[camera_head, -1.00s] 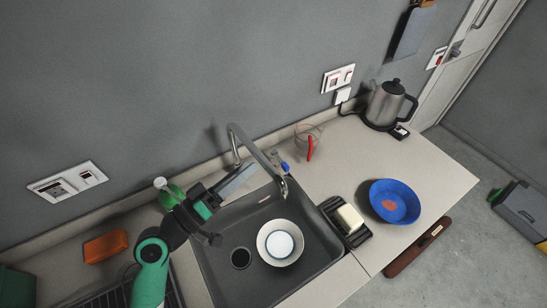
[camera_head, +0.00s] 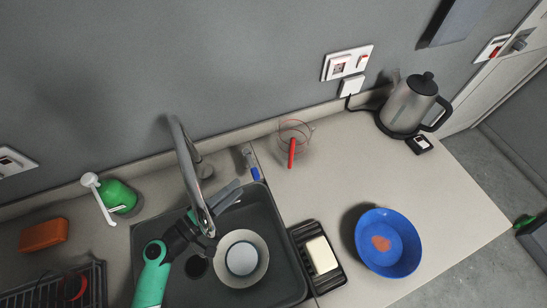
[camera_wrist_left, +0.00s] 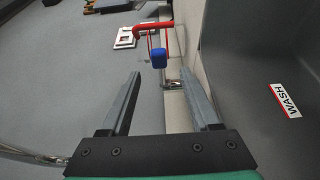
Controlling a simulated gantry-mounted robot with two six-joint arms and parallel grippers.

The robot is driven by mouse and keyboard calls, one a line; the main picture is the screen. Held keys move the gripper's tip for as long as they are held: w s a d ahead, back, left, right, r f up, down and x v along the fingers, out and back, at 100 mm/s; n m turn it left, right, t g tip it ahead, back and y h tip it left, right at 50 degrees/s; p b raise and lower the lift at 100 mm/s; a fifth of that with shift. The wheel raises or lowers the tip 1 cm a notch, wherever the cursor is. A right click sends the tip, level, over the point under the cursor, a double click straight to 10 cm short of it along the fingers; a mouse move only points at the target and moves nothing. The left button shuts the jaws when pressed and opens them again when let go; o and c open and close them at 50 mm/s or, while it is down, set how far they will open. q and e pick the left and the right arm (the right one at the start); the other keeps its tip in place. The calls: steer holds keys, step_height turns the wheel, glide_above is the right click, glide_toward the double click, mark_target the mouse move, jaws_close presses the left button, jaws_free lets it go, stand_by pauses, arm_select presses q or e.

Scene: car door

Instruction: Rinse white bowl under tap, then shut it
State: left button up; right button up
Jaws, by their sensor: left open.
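The white bowl (camera_head: 259,246) sits in the dark grey sink (camera_head: 285,277), to the right of the drain. The curved metal tap (camera_head: 189,172) arches over the sink, and no water is visible coming from it. A small grey piece with a blue end (camera_head: 255,173) stands behind the sink's back right edge; a blue block (camera_wrist_left: 158,58) shows ahead of my fingers in the left wrist view. My left gripper (camera_head: 236,190) is open and empty beside the tap spout, above the back of the sink. Its spread fingers also show in the left wrist view (camera_wrist_left: 159,76). My right gripper is not in view.
A clear measuring cup with red handle (camera_head: 292,153) and a kettle (camera_head: 407,107) stand behind. A soap dish (camera_head: 333,281) and blue bowl (camera_head: 402,262) are right of the sink. A green soap bottle (camera_head: 119,196), orange sponge (camera_head: 43,235) and dish rack (camera_head: 97,285) are left.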

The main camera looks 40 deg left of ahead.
mark_target(251, 163)
arm_select(q)
steer(key=w, duration=0.3)
steer(key=w+p, duration=0.1)
steer(key=w, duration=0.3)
steer(key=w+d+p, duration=0.1)
steer(key=w, duration=0.3)
steer(key=shift+w, duration=0.1)
jaws_close()
stand_by(1.1)
